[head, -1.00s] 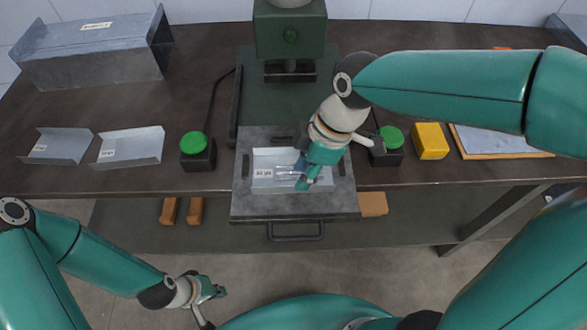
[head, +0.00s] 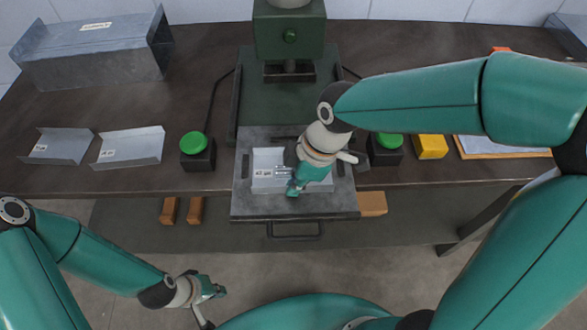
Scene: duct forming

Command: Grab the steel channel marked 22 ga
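A shallow steel channel (head: 268,184) with a small white label lies in the grey tray (head: 247,208) at the front of the green press. The label looks like 22 ga but is small and blurred. My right gripper (head: 287,179) is over the middle of this channel and hides part of it. Its fingers are close to the channel; I cannot tell whether they touch it or are closed. Two other labelled steel channels, one at far left (head: 62,150) and one beside it (head: 130,150), lie on the bench. My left gripper (head: 218,291) hangs low, in front of the bench and away from the channels.
The green press (head: 290,35) stands behind the tray. Green buttons on black boxes sit left (head: 194,143) and right (head: 389,141) of it. A yellow block (head: 432,147) and clipboard (head: 490,147) lie at right. A large galvanized duct (head: 95,60) stands back left.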

